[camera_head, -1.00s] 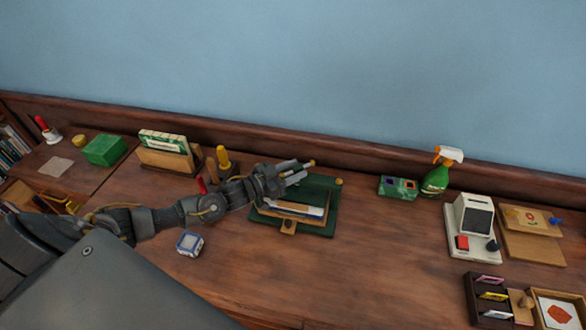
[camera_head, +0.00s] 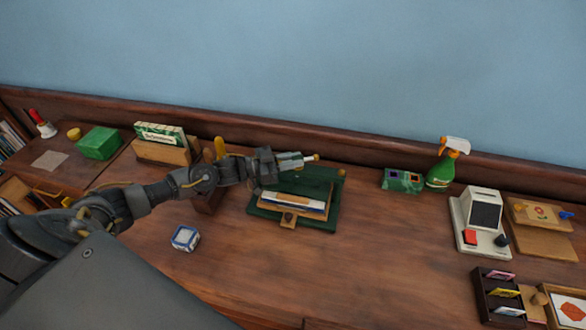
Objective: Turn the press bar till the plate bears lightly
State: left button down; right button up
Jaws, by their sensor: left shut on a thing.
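The dark green press (camera_head: 325,222) stands on the wooden desk in the middle of the view. A stack of papers or boards with a pale edge (camera_head: 296,206) lies in it, and a small wooden tab sticks out at the front. My left gripper (camera_head: 290,161) is above the back of the press, shut on the press bar (camera_head: 316,157). Only a brass-coloured tip of the bar shows beyond the fingers. Another brass-coloured knob (camera_head: 341,172) shows at the right. My gripper and wrist hide the screw; whether the plate touches the stack cannot be told. My right gripper is out of view.
A card holder (camera_head: 162,147) and a yellow-handled tool (camera_head: 220,147) stand behind my arm. A green box (camera_head: 402,181) and a spray bottle (camera_head: 444,166) stand to the right. The desk in front is clear.

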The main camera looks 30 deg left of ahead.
pick_arm(q)
jog(key=shift+f, duration=0.1)
jog(key=shift+m+g+h, duration=0.3)
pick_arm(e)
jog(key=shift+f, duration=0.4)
pick_arm(q)
jog(key=c, duration=1.3)
grip_release()
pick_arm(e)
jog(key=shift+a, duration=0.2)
pick_arm(q)
jog(key=shift+r, duration=0.2)
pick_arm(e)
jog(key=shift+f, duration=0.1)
